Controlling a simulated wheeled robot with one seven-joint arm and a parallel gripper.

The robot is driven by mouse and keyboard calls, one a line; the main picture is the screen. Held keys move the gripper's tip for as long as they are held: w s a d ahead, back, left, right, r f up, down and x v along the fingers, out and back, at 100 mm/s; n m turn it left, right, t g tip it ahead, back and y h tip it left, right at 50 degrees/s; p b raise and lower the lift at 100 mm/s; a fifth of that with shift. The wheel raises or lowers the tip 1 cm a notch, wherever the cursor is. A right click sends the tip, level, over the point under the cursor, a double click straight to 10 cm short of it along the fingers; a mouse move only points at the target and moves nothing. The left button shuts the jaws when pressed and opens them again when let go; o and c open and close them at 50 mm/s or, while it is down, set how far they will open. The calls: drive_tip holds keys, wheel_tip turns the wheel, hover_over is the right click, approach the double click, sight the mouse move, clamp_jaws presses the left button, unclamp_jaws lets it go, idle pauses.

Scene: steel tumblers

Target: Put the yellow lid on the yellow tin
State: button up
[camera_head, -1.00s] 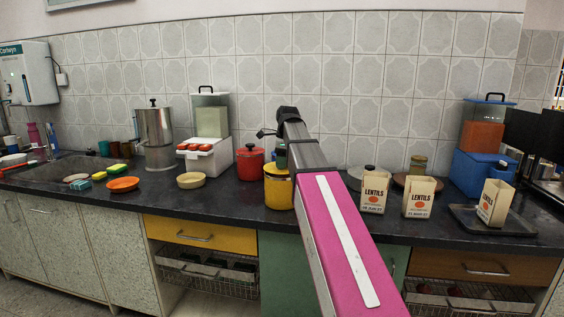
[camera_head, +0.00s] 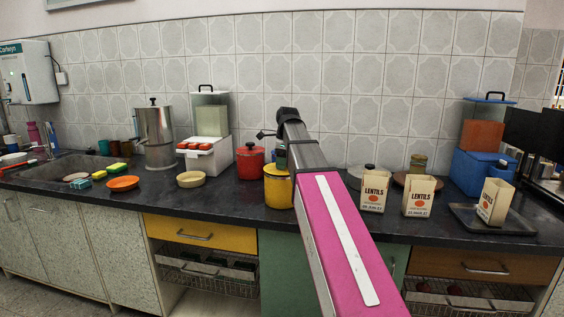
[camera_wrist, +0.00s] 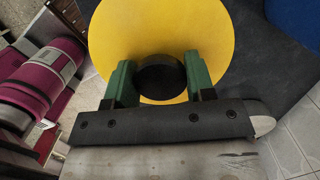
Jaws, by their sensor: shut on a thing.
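My gripper (camera_wrist: 159,80) is shut on the black knob of the yellow lid (camera_wrist: 160,30). In the wrist view the green fingers stand on both sides of the knob, and the round lid spreads out beneath them. In the head view the yellow tin (camera_head: 278,190) stands upright on the counter, with my arm passing over its right side. My gripper is at the top of the tin there, largely hidden by my arm. The lid hides the tin in the wrist view. I cannot tell whether the lid is seated on the rim or just above it.
A red lidded pot (camera_head: 250,161) stands close to the left of the tin. A cream bowl (camera_head: 191,180) and a white box (camera_head: 207,158) are farther left. Lentils cartons (camera_head: 375,191) stand to the right. The tiled wall (camera_head: 240,55) is behind; the dark counter (camera_head: 225,195) in front-left is clear.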

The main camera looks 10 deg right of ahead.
drive_tip(key=shift+f, duration=0.45)
drive_tip(key=o, duration=1)
drive_tip(key=shift+r, duration=0.1)
